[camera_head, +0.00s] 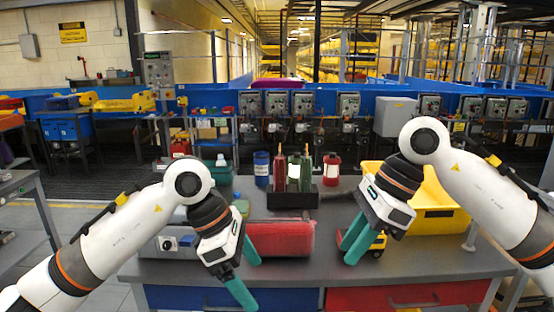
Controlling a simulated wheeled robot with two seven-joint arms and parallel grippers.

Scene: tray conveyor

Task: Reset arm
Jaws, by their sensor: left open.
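My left gripper (247,273) is open and empty at the front left of the grey table (300,268), its teal fingers spread apart. A red box-like thing (284,238) lies just right of it; I cannot tell whether they touch. My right gripper (352,243) hangs over the right half of the table, its teal fingers pointing down and left. A small yellow toy truck (378,244) is right beside its fingers, partly hidden. I cannot tell whether these fingers are open or shut, and nothing is clearly seen between them.
A dark holder (292,200) with bottles stands at the table's back middle, near a blue can (261,168) and a red container (331,169). A yellow bin (436,205) stands behind my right arm. A grey box (170,243) is behind my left arm. The table's front middle is clear.

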